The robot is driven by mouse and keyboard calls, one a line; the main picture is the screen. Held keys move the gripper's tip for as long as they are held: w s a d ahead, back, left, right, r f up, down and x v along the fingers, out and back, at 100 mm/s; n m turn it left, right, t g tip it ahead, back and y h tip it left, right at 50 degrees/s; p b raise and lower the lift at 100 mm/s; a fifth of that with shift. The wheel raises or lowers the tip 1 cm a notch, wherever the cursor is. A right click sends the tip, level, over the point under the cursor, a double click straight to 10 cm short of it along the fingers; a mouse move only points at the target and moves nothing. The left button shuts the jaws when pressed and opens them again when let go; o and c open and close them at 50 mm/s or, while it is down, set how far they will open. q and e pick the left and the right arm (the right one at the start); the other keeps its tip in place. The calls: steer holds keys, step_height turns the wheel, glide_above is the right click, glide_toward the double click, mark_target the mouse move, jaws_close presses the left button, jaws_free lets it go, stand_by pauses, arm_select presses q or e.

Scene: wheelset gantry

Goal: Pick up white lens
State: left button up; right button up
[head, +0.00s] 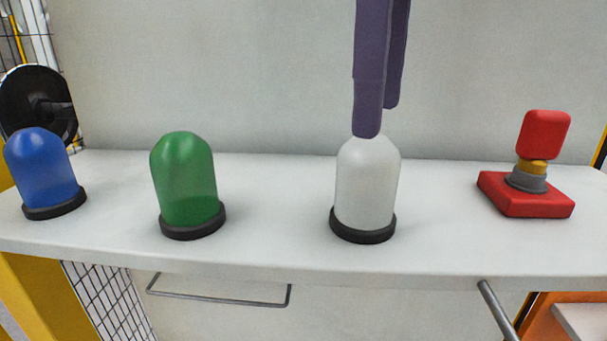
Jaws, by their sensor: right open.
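The white lens (367,185) is a domed cap with a black ring at its base. It stands upright on the pale shelf (270,225), right of the middle. My right gripper (379,120) comes down from the top edge with two purple fingers. It is open, and nothing shows between the fingers. The nearer fingertip overlaps the top of the white lens in the picture; whether it touches I cannot tell. The other fingertip ends higher, farther back. My left gripper is not in view.
A green lens (185,180) and a blue lens (41,168) stand to the left on the shelf. A red block on a red base (527,197) stands at the right. A grey wall (230,70) is behind. The shelf between the green and white lenses is clear.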

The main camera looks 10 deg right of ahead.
mark_target(367, 176)
step_height(367, 176, down, 3)
steer(key=shift+s+r+b, duration=0.1)
steer(key=shift+b, duration=0.4)
steer(key=f+b, duration=0.2)
steer(key=f, duration=0.3)
steer(key=shift+a+b, duration=0.2)
steer(key=shift+b, duration=0.1)
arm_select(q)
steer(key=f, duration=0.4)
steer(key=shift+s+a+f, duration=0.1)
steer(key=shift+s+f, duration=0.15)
arm_select(e)
steer(key=shift+c, duration=0.4)
steer(key=c, duration=1.4)
